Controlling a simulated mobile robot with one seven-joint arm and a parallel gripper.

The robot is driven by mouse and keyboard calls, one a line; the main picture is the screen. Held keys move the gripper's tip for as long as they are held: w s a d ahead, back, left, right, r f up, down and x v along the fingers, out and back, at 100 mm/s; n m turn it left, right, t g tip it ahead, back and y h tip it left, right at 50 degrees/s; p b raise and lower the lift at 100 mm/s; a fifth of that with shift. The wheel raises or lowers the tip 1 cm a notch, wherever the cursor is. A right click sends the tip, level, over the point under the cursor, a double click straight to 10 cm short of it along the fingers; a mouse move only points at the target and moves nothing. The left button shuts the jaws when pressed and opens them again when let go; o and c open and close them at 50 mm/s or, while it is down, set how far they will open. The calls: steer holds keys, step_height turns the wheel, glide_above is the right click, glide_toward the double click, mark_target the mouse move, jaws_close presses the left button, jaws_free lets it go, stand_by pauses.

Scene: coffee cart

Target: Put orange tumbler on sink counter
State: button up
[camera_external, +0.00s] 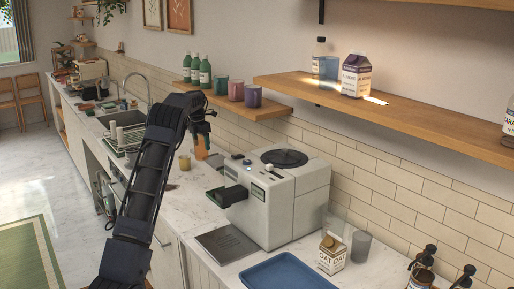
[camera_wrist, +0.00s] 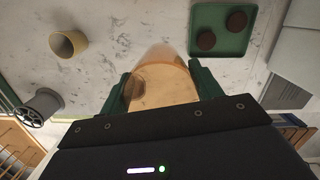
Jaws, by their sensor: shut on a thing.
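The orange tumbler (camera_external: 201,148) is a see-through amber cup, held upright or nearly so beneath my gripper (camera_external: 203,129). In the wrist view the tumbler (camera_wrist: 162,85) sits between the two green fingers of my gripper (camera_wrist: 163,78), which are shut on its sides. Pale marble countertop (camera_wrist: 120,25) shows below it. I cannot tell whether its base touches the counter. The sink (camera_external: 128,117) lies farther back along the same long counter, left of my arm, which partly hides the counter there.
A yellow cup (camera_external: 184,162) stands near the tumbler; it also shows in the wrist view (camera_wrist: 68,43). A green tray with two brown discs (camera_wrist: 230,48) is to the right. A white coffee machine (camera_external: 290,205) stands nearer. A shelf with bottles and cups (camera_external: 268,107) is above.

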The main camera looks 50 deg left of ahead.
mark_target(199, 149)
step_height(199, 149, down, 15)
steer(key=shift+r, duration=0.1)
stand_by(0.5)
steer(key=o, duration=1.1)
steer(key=shift+f, duration=0.2)
steer(key=r, duration=0.4)
steer(key=s+r, duration=0.1)
steer(key=r, duration=0.7)
steer(key=shift+s+d+r, duration=0.1)
steer(key=shift+s+d, duration=0.1)
steer(key=shift+s, duration=0.05)
